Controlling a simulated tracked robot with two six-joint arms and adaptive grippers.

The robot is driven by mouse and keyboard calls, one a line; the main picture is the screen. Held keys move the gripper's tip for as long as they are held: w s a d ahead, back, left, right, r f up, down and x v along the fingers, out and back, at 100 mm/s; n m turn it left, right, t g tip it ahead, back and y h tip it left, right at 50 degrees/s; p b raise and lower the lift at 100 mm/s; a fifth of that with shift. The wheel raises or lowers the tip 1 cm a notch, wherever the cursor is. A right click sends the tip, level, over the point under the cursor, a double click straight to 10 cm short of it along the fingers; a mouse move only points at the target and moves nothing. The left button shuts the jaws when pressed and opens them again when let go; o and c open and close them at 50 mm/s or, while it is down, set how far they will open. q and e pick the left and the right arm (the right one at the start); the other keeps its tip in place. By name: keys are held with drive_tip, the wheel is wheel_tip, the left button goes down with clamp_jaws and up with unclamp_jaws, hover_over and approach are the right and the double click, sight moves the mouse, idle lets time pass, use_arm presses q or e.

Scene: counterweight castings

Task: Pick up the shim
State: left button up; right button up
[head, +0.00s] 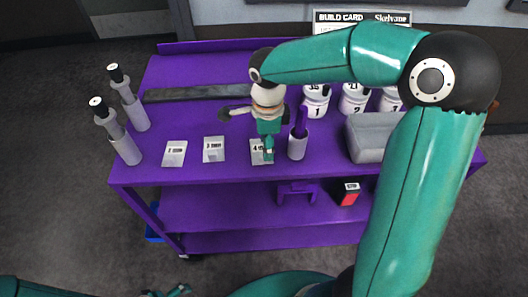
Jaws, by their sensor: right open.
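Three small pale plates that look like shims lie in a row near the front edge of the purple cart top. The left one (174,153) and the middle one (214,149) are uncovered; their labels seem to read 2 mm and 3 mm. The right one (257,158), apparently marked 4, is partly hidden by my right gripper (267,149). This gripper points down over that plate, open; I cannot tell whether it touches it. My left gripper (166,290) shows only partly at the bottom edge, away from the cart, and its opening is unclear.
A white cylinder with a purple handle (298,144) stands close right of my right gripper. A grey block (371,137) and numbered white weights (317,103) are further right. Two grey-handled tools (122,143) stand left; a dark bar (195,93) lies behind. A lower shelf holds a red-black box (347,194).

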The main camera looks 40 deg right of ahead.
sight(261, 148)
drive_tip(key=shift+w+f, duration=0.15)
drive_tip(key=shift+f, duration=0.35)
drive_tip(key=f, duration=0.1)
drive_tip(key=f+p, duration=0.1)
drive_tip(key=f, duration=0.3)
drive_tip(key=shift+w+a, duration=0.1)
drive_tip(key=shift+w, duration=0.15)
drive_tip(key=shift+r, duration=0.1)
drive_tip(key=shift+c, duration=0.3)
clamp_jaws()
